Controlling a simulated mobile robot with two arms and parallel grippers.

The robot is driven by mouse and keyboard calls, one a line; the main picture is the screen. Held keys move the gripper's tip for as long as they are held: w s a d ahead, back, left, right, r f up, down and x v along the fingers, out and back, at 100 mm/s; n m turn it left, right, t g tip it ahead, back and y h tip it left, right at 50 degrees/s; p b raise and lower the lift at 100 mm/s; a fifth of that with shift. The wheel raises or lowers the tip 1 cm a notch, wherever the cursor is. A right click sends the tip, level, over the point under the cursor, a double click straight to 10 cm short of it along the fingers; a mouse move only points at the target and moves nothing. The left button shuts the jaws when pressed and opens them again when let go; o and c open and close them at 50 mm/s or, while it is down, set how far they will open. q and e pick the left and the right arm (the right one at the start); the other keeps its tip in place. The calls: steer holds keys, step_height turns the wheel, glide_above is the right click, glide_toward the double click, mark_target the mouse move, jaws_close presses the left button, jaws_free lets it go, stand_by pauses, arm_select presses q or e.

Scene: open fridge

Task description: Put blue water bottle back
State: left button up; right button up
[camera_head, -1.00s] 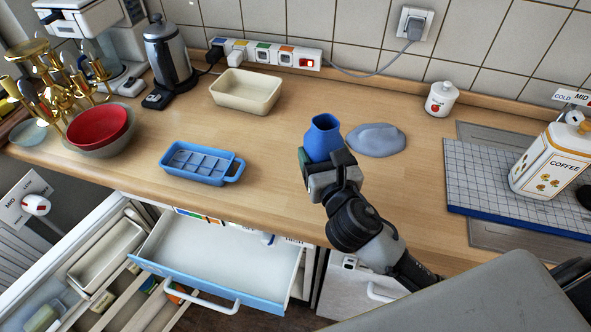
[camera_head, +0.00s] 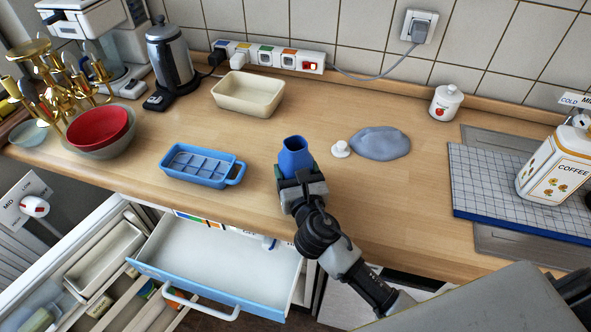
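The blue water bottle (camera_head: 294,156) is upright near the front middle of the counter, with its open top showing. My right gripper (camera_head: 301,182), whose arm comes in from the lower right, is shut on the bottle. The gripper hides the bottle's lower part, so I cannot tell whether its base touches the counter. A small white cap-like piece (camera_head: 341,149) lies to the right of the bottle. My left gripper is not in view.
An open drawer (camera_head: 222,268) with a blue front sticks out below the counter. A blue ice tray (camera_head: 197,178), beige dish (camera_head: 248,102) and red bowl (camera_head: 98,125) are to the left. A grey-blue lid-like shape (camera_head: 380,143), checkered board (camera_head: 520,193) and coffee canister (camera_head: 556,166) are to the right.

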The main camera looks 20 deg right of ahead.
steer(key=shift+f, duration=0.1)
steer(key=o, duration=1.1)
steer(key=s, duration=0.3)
steer(key=s+b, duration=0.1)
steer(key=s, duration=0.7)
steer(key=shift+a+b, duration=0.35)
steer(key=shift+b, duration=0.05)
steer(key=shift+s, duration=0.5)
